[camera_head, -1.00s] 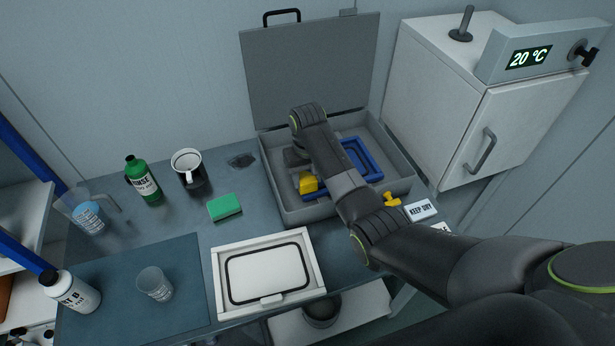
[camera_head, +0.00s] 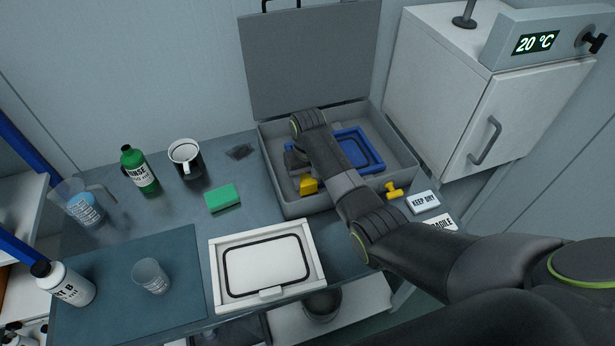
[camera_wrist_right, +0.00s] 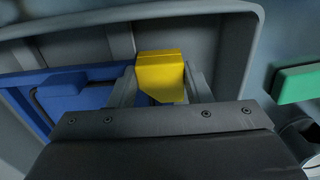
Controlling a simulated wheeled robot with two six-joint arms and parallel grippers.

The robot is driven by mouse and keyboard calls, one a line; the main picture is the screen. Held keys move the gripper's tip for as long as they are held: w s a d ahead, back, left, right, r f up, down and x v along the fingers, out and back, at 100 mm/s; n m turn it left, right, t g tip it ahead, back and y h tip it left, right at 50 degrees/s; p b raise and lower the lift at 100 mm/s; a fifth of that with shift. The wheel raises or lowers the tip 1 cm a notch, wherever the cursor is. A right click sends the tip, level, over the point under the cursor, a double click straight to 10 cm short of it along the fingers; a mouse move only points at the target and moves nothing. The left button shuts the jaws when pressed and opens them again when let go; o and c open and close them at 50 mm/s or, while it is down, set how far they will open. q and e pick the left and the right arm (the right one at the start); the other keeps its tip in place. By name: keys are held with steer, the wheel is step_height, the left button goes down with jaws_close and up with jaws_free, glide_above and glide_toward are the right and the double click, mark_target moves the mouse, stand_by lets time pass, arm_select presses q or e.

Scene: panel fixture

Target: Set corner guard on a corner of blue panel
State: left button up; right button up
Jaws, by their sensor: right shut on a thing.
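The blue panel (camera_head: 374,165) lies in the open grey case; my right arm hides part of it in the head view. It also shows in the right wrist view (camera_wrist_right: 62,95). A yellow corner guard (camera_head: 309,185) is at the panel's left side, near its near-left corner. My right gripper (camera_wrist_right: 160,88) is shut on the corner guard (camera_wrist_right: 160,72), which sits between its two fingers. The guard is at or just beside the end of the panel's edge; I cannot tell whether it is seated on the corner. My left gripper is not in view.
The case's walls (camera_head: 345,195) surround the panel. A white framed box (camera_head: 267,266) lies in front.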

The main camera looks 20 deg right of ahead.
steer(key=o, duration=1)
steer(key=shift+o, duration=0.2)
step_height(320, 180, up, 18)
steer(key=p, duration=0.7)
steer(key=shift+f, duration=0.25)
steer(key=shift+f, duration=0.1)
